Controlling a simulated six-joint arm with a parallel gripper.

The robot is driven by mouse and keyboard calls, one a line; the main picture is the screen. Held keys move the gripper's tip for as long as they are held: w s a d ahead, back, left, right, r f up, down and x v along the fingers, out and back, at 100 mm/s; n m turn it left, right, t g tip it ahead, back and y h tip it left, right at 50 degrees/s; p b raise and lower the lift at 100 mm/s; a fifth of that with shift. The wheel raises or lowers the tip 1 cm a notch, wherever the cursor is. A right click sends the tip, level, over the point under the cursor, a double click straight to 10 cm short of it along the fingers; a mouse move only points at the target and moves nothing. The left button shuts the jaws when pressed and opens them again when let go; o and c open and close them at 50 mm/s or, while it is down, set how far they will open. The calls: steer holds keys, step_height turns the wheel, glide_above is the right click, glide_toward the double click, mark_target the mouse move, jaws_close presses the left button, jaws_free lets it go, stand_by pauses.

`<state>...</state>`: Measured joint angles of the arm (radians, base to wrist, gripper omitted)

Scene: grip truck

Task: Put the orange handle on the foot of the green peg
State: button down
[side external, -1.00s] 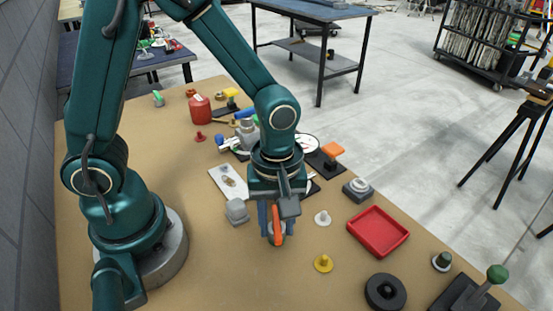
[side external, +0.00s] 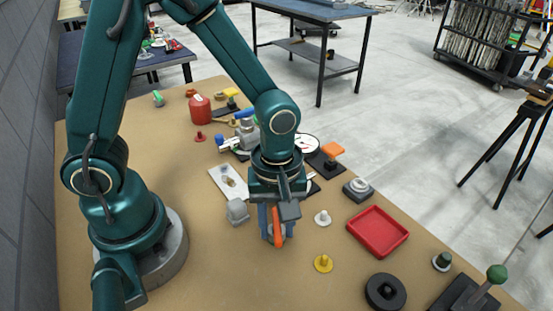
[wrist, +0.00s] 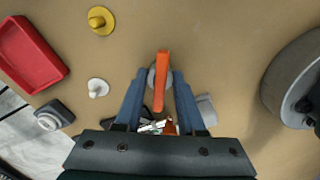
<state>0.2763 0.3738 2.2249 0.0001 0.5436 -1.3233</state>
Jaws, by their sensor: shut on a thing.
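The orange handle (side external: 278,228) is a slim upright bar between the fingers of my gripper (side external: 272,238), low over the bench. In the wrist view the handle (wrist: 161,82) lies between the two blue fingers of my gripper (wrist: 158,88), which are shut on it. A pale grey round piece (wrist: 152,78) shows under or behind the handle; I cannot tell whether they touch. A dark green piece with a pale base (side external: 441,261) stands at the bench's right front. A small green piece (side external: 158,98) stands at the far left. I cannot tell which is the green peg.
A white peg (side external: 322,218) and a yellow peg (side external: 323,263) stand right of my gripper. A red tray (side external: 378,231) lies beyond them, a black disc (side external: 385,291) in front. A grey block (side external: 237,211) is close on the left. A green-knobbed lever (side external: 497,274) rises at the right corner.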

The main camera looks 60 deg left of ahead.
mark_target(277, 224)
steer(key=shift+f, duration=0.2)
stand_by(0.4)
steer(key=shift+c, duration=0.5)
jaws_free()
steer(key=shift+r, duration=3.8)
